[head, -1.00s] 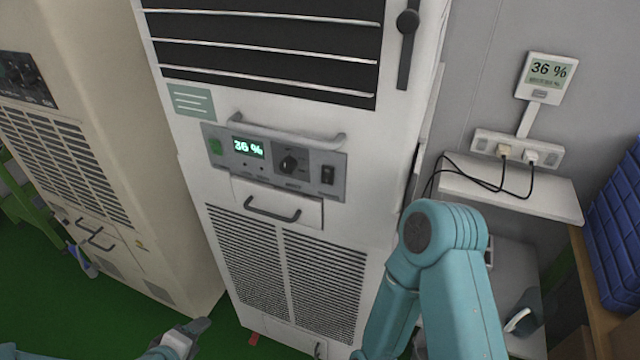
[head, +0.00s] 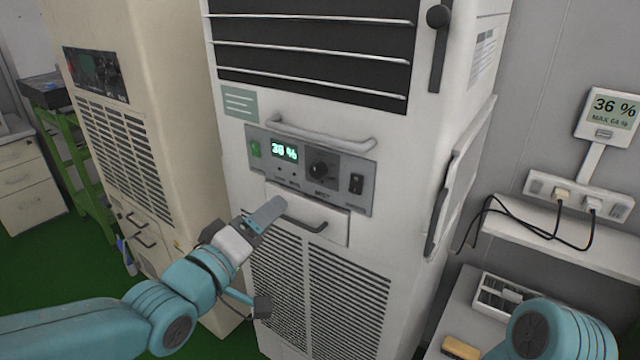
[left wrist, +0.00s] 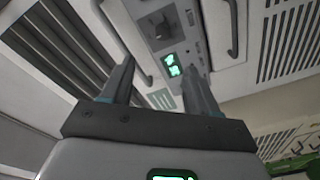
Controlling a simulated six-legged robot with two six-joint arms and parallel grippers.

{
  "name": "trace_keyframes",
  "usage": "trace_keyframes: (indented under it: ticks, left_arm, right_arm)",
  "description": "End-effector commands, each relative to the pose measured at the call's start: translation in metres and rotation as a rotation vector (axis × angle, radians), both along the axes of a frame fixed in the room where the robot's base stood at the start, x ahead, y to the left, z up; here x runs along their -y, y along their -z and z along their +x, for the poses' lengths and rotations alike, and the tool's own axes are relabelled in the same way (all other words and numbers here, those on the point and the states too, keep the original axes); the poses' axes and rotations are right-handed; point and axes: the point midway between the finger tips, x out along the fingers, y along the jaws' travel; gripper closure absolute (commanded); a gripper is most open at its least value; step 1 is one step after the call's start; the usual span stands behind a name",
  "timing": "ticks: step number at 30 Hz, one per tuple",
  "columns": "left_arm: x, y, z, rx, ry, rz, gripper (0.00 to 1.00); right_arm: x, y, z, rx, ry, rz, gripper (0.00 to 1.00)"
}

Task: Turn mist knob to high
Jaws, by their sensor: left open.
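The mist knob (head: 321,170) is a round black dial on the grey control panel (head: 361,204) of the white cabinet.
A bar handle (head: 310,132) juts out above the panel, and a drawer handle (head: 303,223) sits below it. A black rocker switch (head: 356,184) is right of the knob. A wall meter (head: 609,117) reads 36 %, MAX 64 %. A beige cabinet (head: 150,90) stands left.

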Motion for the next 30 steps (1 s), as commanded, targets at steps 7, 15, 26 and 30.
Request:
trace_keyframes:
  ticks: [7,15,26,30]
  left_arm:
    - [0.025,-0.002,0.043,-0.004,0.002,0.000,0.40]
    - [0.059,-0.003,0.097,-0.004,0.003,0.000,0.40]
    - [0.083,0.000,0.134,-0.002,0.003,0.000,0.40]
    - [0.083,0.000,0.136,-0.002,0.003,0.000,0.40]
  right_arm:
    - [0.000,-0.015,0.000,0.000,-0.001,0.000,1.00]
    - [0.000,-0.033,0.000,0.000,-0.001,0.000,1.00]
    - [0.000,-0.044,0.000,0.000,-0.001,0.000,1.00]
    - [0.000,-0.044,0.000,0.000,-0.001,0.000,1.00]
